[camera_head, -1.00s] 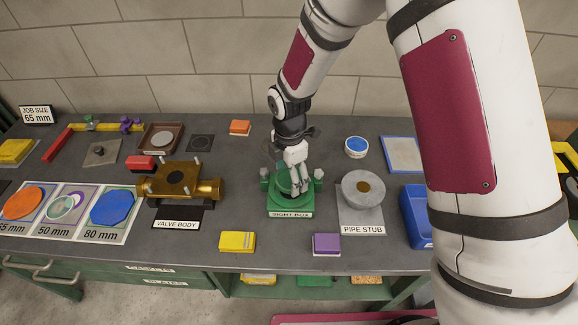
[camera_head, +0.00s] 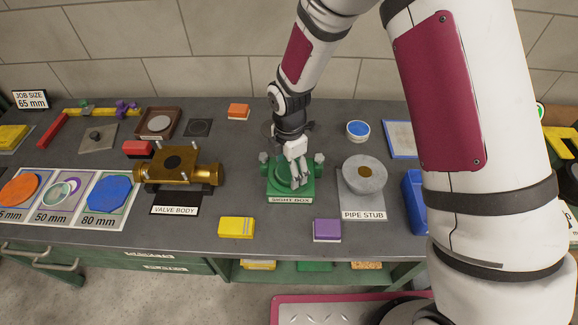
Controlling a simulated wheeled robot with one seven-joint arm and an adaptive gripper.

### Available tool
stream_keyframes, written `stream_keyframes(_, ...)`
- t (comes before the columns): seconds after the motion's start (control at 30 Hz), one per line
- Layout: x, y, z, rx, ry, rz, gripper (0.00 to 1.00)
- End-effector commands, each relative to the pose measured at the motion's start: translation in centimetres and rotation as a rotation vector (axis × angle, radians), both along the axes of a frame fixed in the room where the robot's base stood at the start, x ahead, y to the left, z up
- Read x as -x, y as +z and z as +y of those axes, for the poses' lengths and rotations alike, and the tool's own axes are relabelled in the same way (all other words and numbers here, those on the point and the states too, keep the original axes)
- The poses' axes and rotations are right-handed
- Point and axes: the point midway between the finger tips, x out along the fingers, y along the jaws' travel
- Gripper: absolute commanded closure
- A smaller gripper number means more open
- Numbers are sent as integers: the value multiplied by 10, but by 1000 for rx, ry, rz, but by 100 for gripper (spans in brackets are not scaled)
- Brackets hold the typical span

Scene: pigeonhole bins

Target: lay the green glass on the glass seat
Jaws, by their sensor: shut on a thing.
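The sight box (camera_head: 291,197), a green block with a round seat and grey bolts at its sides, stands at the middle of the bench with its label on the front. My gripper (camera_head: 298,184) points down over the round seat, with its fingers close together. It covers much of the seat. A dark green round edge (camera_head: 283,176) shows beside the fingers at seat level; I cannot tell the glass from the green of the box, nor whether it touches the seat.
The brass valve body (camera_head: 178,168) stands to the left and the grey pipe stub (camera_head: 364,176) to the right. A yellow block (camera_head: 236,227) and a purple block (camera_head: 327,229) lie in front. A blue bin (camera_head: 414,203) is at the right. Size cards with discs (camera_head: 65,202) lie at the far left.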

Motion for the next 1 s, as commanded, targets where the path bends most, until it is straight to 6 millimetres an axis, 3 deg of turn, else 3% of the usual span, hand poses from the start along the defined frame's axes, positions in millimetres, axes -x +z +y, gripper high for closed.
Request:
stream_keyframes(0.5,0,-7,0,0,-1,0,64)
stream_keyframes(0.53,0,-7,0,-1,-1,-1,26)
stream_keyframes(0.6,0,-7,0,0,0,0,10)
stream_keyframes(1.0,0,-5,0,0,0,0,7)
